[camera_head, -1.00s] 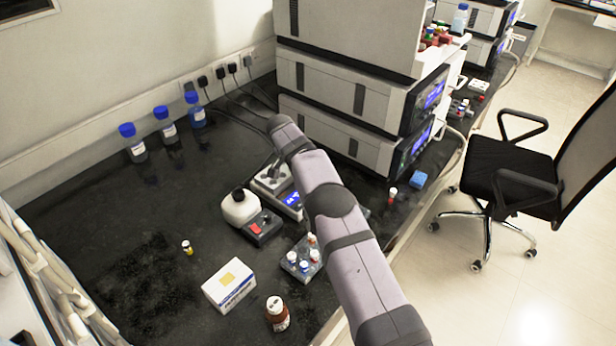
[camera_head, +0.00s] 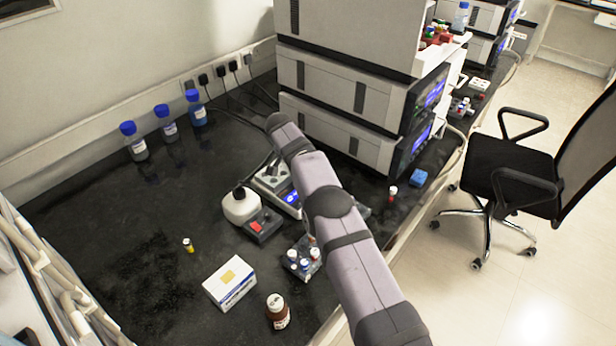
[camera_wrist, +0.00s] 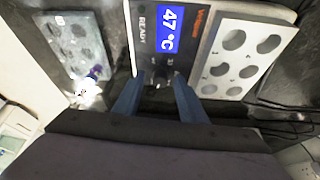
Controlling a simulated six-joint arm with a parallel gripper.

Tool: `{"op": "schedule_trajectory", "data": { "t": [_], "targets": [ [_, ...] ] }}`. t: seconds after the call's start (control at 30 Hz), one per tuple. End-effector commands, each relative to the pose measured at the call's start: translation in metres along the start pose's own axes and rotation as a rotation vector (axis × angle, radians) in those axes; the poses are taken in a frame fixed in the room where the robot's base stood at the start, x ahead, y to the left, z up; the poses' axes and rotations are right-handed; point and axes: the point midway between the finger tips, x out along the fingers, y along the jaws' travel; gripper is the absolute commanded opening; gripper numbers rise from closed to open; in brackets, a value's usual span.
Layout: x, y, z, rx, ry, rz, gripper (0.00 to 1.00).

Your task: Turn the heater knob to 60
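The heater (camera_wrist: 215,55) is a pale block heater with round wells and a dark front panel. Its blue display (camera_wrist: 170,30) reads 47 °C in the wrist view, beside the word READY. The small dark heater knob (camera_wrist: 160,78) sits below the display. My gripper (camera_wrist: 160,80) has one blue finger on each side of the knob, with the tips close to it. Whether the fingers touch the knob is not clear. In the head view the heater (camera_head: 272,183) is partly hidden by my arm, which hides the gripper and knob.
A white round-bodied device (camera_head: 240,206) stands close left of the heater. A vial rack (camera_head: 300,264), a white box (camera_head: 229,283) and a brown bottle (camera_head: 278,311) are nearer the front. Stacked instruments (camera_head: 345,110) stand behind. The bench's left part is mostly clear.

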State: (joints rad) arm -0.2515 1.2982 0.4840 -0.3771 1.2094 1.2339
Motion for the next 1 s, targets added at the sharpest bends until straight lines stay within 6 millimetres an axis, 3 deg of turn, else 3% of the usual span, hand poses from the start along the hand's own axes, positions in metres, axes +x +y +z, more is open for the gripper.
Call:
{"op": "schedule_trajectory", "data": {
  "t": [0.27, 0.7, 1.0],
  "targets": [
    [-0.01, -0.001, -0.001, 0.0, 0.002, -0.003, 0.38],
    [-0.064, -0.001, 0.0, 0.0, 0.0, -0.001, 0.38],
    [-0.074, 0.0, 0.0, 0.0, -0.001, 0.0, 0.38]
  ]
}}
